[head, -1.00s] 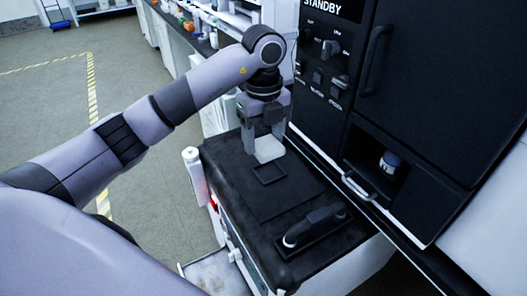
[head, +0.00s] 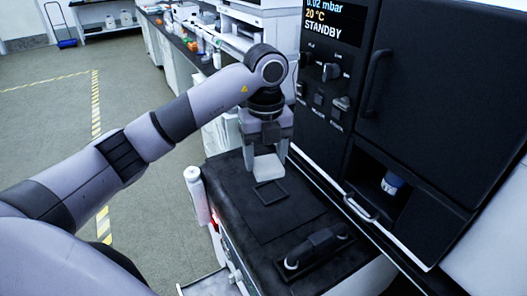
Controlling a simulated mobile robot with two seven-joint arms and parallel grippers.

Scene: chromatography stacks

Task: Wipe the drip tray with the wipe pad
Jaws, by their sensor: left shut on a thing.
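My left gripper (head: 267,150) points down over the black bench top and is shut on a white block-shaped pad (head: 268,166), which looks like the wipe pad. The pad hangs at a small square black frame (head: 271,193) on the top; I cannot tell whether they touch. A shallow pale tray (head: 207,286), probably the drip tray, sticks out low on the bench's left side. It is cut off by the bottom edge, so its inside is mostly hidden. My right gripper is not in view.
A black handled piece (head: 316,248) lies on the near part of the bench top. A tall black cabinet (head: 440,110) stands at the right, with a blue-capped container (head: 392,183) in its recess. A white cylinder (head: 197,195) stands at the bench's left side. Floor at left is free.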

